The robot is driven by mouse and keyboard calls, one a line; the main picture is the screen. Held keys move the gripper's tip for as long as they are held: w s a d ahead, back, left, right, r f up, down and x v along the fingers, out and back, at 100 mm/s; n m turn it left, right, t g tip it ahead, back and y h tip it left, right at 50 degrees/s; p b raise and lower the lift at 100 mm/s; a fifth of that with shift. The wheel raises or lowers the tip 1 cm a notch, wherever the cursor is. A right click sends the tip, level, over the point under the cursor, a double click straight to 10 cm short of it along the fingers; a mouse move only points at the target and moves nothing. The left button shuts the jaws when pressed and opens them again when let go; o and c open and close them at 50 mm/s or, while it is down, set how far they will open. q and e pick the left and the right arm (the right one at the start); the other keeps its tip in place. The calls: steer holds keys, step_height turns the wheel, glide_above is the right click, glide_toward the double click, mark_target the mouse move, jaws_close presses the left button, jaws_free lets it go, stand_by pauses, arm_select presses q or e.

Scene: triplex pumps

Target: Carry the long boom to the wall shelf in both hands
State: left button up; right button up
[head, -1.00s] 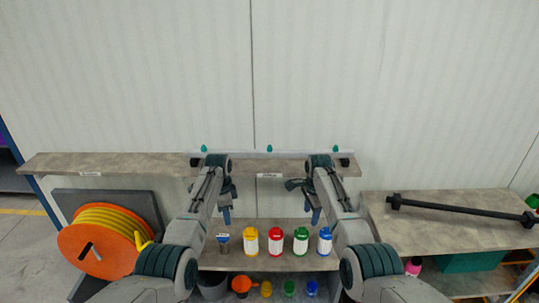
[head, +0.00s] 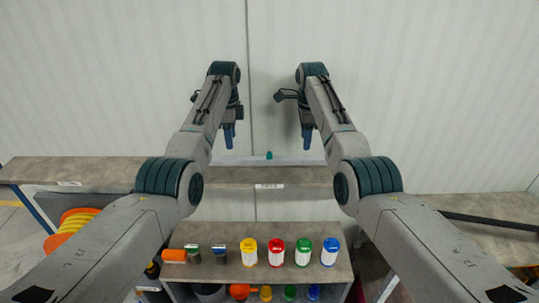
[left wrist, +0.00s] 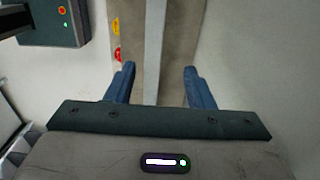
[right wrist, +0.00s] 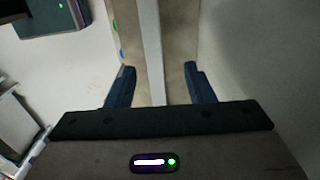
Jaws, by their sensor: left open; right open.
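The long boom (head: 270,160) is a pale grey bar with a teal knob showing at its middle. It lies along the wall shelf (head: 110,171); my arms hide parts of it in the head view. My left gripper (head: 229,138) and right gripper (head: 306,138) are open and raised above the shelf, pointing down. In the left wrist view the boom (left wrist: 154,45) runs between the open fingers, below and apart from them. In the right wrist view the boom (right wrist: 150,45) likewise passes between the open fingers with nothing gripped.
A lower shelf (head: 215,240) holds several bottles with coloured caps, including a yellow-capped one (head: 249,250). An orange reel (head: 70,232) stands at left. A dark bar (head: 490,222) lies on the right-hand bench (head: 480,205). The wall behind is bare.

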mark_target(232, 158)
arm_select(q)
steer(key=shift+s+r, duration=0.5)
steer(key=shift+s, duration=0.25)
arm_select(e)
steer(key=shift+s+r, duration=0.55)
steer(key=shift+s, duration=0.2)
arm_select(q)
steer(key=shift+s, duration=0.1)
arm_select(e)
steer(key=shift+s+f, duration=0.1)
arm_select(q)
steer(key=f, duration=1)
steer(key=shift+w, duration=0.25)
arm_select(e)
steer(key=f, duration=1)
steer(key=shift+w, duration=0.25)
arm_select(q)
steer(key=shift+w+f, duration=0.1)
steer(key=shift+f, duration=0.5)
arm_select(e)
steer(key=shift+w+f, duration=0.1)
steer(key=shift+f, duration=0.45)
